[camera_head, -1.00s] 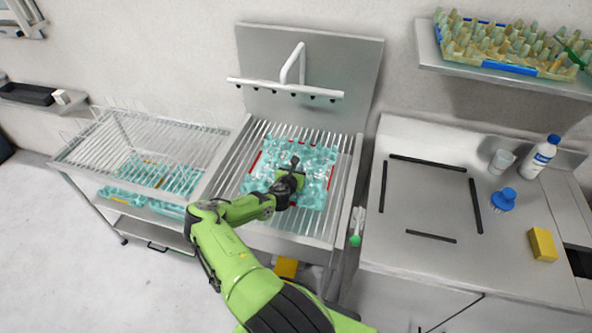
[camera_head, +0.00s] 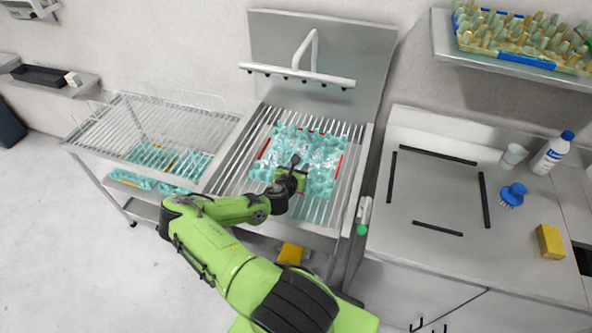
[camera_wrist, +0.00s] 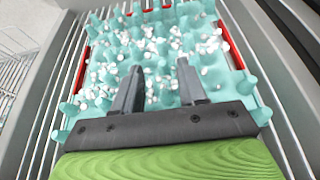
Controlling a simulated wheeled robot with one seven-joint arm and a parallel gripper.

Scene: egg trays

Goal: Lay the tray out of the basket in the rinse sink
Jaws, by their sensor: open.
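A teal egg tray (camera_head: 315,150) with red edge strips and white bits scattered over it lies on the bars of the rinse sink (camera_head: 352,185), under the spray bar. It fills most of the wrist view (camera_wrist: 165,40). My gripper (camera_head: 297,165) is over the tray's near edge, and its two dark fingers (camera_wrist: 158,85) stand apart with nothing clearly held between them. Whether the fingers touch the tray, I cannot tell. The wire basket (camera_head: 100,150) is at the left, with a teal tray (camera_head: 165,158) showing through or below its bars.
A spray bar (camera_head: 290,75) hangs over the back of the sink. The right counter (camera_head: 440,190) has black strips, a blue brush (camera_head: 512,195), a white bottle (camera_head: 553,152), a cup (camera_head: 513,156) and a yellow sponge (camera_head: 550,241). A shelf at upper right holds another tray (camera_head: 515,62).

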